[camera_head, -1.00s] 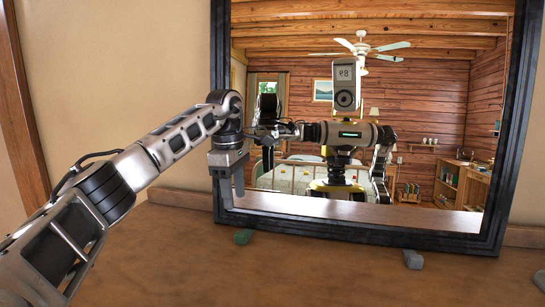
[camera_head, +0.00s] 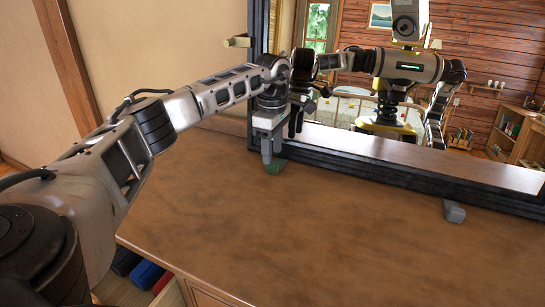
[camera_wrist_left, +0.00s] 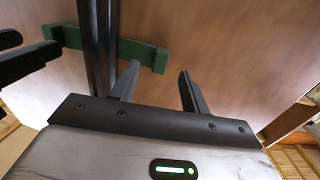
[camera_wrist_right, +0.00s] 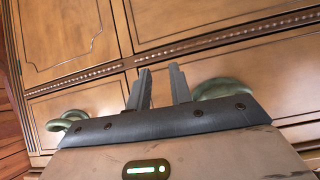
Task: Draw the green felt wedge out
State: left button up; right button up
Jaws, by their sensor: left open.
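The green felt wedge (camera_head: 276,166) lies on the wooden top at the foot of the black-framed mirror (camera_head: 350,166), near its lower left corner. My left gripper (camera_head: 270,158) is open, pointing down just above the wedge. In the left wrist view the wedge's right end (camera_wrist_left: 147,57) shows beyond the open fingertips (camera_wrist_left: 160,70). A green part also shows left of the dark frame bar; I cannot tell whether it is wedge or reflection. My right gripper (camera_wrist_right: 160,72) is open and empty in front of wooden drawers, outside the head view.
A grey wedge (camera_head: 454,211) sits at the mirror's foot further right. The wooden top (camera_head: 330,230) is otherwise clear. The mirror reflects me and the room. Drawer fronts (camera_wrist_right: 75,35) with greenish handles (camera_wrist_right: 213,88) are close to my right gripper.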

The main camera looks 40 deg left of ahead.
aim_at(273, 162)
pick_arm(q)
jog(key=shift+f, duration=1.6)
grip_shut()
